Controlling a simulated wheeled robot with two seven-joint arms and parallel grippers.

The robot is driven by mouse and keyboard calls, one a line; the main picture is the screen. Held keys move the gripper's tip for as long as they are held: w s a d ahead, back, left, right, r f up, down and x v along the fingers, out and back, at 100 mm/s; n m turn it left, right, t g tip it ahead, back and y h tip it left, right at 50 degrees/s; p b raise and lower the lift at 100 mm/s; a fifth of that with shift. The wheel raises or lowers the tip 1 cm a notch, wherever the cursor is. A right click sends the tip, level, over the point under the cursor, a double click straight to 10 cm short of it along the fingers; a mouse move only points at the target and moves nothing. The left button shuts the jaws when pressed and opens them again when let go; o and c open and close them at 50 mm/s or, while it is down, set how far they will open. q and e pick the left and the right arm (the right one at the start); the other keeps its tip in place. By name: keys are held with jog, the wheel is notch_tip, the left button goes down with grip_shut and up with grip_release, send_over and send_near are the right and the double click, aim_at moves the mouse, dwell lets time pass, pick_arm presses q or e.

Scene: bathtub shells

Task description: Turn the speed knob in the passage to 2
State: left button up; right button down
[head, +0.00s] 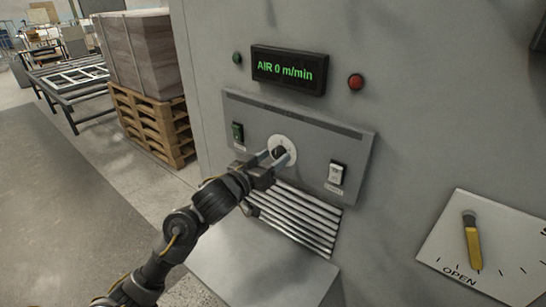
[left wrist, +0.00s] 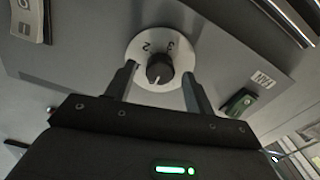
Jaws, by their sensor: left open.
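The speed knob (head: 279,151) is a small black knob on a round white dial (head: 289,143), set in the grey panel between two switches. In the left wrist view the black knob (left wrist: 158,69) sits mid-dial, with the digits 2 and 3 readable on the white dial (left wrist: 133,48). A pale mark on the knob points to the picture's lower side, away from those digits. My left gripper (head: 276,156) is open at the dial. Its fingers (left wrist: 158,78) stand on either side of the knob, with gaps visible. My right gripper is not in view.
A display (head: 289,70) above reads "AIR 0 m/min". A green switch (head: 238,133) and a white switch (head: 337,174) flank the dial. A red button (head: 356,82) is above right. Metal bars (head: 297,220) lie below. A yellow lever (head: 473,246) is at right.

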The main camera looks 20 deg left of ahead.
pick_arm(q)
jog(key=shift+w+d, duration=0.1)
jog(key=shift+w, duration=0.15)
jog(key=c, duration=1)
